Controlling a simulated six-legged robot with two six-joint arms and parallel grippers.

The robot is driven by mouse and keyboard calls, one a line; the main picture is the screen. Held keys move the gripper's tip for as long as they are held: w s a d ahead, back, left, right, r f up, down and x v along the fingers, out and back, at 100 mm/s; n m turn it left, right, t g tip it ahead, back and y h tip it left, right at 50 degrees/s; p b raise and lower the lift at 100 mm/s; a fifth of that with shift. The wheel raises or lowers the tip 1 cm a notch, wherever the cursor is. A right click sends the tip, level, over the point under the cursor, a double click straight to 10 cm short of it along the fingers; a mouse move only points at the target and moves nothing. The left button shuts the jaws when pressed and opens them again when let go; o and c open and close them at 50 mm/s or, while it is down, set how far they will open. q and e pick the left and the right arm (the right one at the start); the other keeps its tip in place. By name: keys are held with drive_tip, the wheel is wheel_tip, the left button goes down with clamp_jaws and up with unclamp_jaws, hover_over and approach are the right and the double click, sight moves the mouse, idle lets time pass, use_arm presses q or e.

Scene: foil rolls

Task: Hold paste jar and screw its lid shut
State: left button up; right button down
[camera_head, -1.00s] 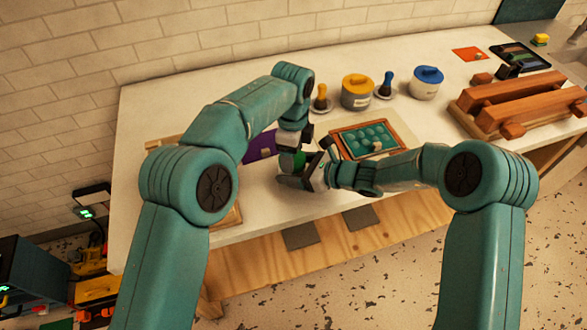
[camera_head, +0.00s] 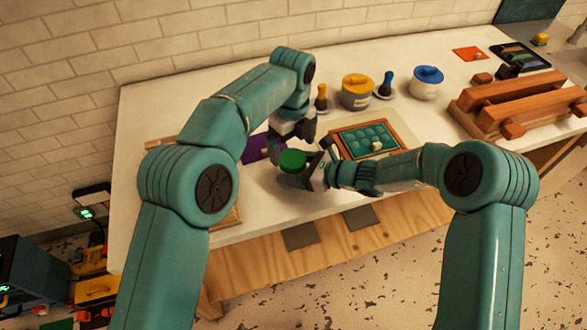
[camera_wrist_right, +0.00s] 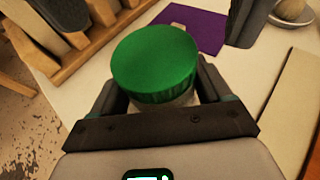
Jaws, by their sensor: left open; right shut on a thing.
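The paste jar has a ribbed green lid (camera_head: 292,159) sitting level on top; the lid also fills the middle of the right wrist view (camera_wrist_right: 155,62). Only a strip of the pale jar body (camera_wrist_right: 182,100) shows below it. My right gripper (camera_head: 298,174) is shut around the jar, one finger on each side in the right wrist view (camera_wrist_right: 160,98). My left gripper (camera_head: 288,140) is open and empty, just above and behind the lid and apart from it. I cannot tell how tightly the lid is turned.
A purple cloth (camera_head: 256,147) lies behind the jar. A framed green tray (camera_head: 366,140) is to the right. Jars with yellow (camera_head: 357,83) and blue (camera_head: 430,74) lids stand at the back. A wooden rack (camera_wrist_right: 60,70) is close by in the right wrist view.

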use_arm(q)
drive_tip(key=shift+r, duration=2.2)
use_arm(e)
unclamp_jaws()
use_arm(q)
wheel_tip(320, 180, down, 2)
drive_tip(key=shift+f+b, duration=0.2)
drive_tip(key=shift+b, duration=0.95)
use_arm(e)
drive_tip(key=v, duration=1.6)
use_arm(q)
drive_tip(key=shift+s, duration=0.1)
use_arm(e)
drive_tip(key=shift+s+d, duration=0.1)
drive_tip(key=shift+d, duration=0.1)
